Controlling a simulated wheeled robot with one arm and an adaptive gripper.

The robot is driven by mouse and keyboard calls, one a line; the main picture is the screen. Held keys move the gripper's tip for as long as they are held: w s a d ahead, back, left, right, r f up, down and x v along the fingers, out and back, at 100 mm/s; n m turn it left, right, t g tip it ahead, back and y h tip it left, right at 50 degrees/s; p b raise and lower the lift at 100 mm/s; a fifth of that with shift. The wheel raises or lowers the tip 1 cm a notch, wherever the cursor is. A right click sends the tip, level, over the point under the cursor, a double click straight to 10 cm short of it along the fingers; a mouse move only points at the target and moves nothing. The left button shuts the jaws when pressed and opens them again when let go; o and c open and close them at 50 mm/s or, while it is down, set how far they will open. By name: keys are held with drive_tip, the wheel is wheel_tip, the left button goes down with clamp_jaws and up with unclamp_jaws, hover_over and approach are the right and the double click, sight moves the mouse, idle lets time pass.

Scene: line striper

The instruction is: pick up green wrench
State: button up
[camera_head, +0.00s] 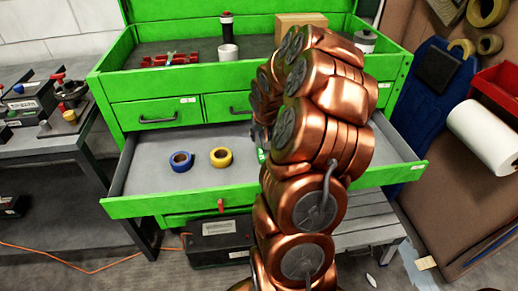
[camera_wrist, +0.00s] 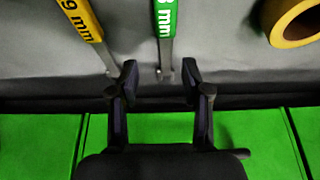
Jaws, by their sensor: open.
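The green wrench (camera_wrist: 164,18) lies on the grey drawer floor in the wrist view, its handle marked in mm and its grey metal shank pointing toward me. My gripper (camera_wrist: 159,76) is open, with one finger on each side of the line of the wrench. The end of the grey shank is between the fingertips; I cannot tell how far above the drawer floor they are. In the head view a small green piece (camera_head: 261,155), likely the wrench, shows beside my copper arm, which hides the rest and most of my gripper.
A yellow wrench (camera_wrist: 82,20) lies left of the green one. A yellow tape roll (camera_head: 221,157) and blue tape roll (camera_head: 181,161) lie in the open drawer (camera_head: 150,180). The green cabinet front (camera_wrist: 45,145) is close below my gripper in the wrist view.

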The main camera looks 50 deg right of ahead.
sight(258, 144)
drive_tip(key=shift+w+f+p, duration=0.2)
drive_tip(key=shift+w+f, duration=0.1)
drive_tip(key=shift+f, duration=0.25)
drive_tip(key=shift+w+f+p, duration=0.15)
drive_tip(key=shift+w+f, duration=0.15)
drive_tip(key=shift+f, duration=0.25)
drive_tip(key=shift+p+x, duration=0.3)
drive_tip(key=shift+x, duration=1.3)
drive_tip(key=shift+w, duration=0.1)
clamp_jaws()
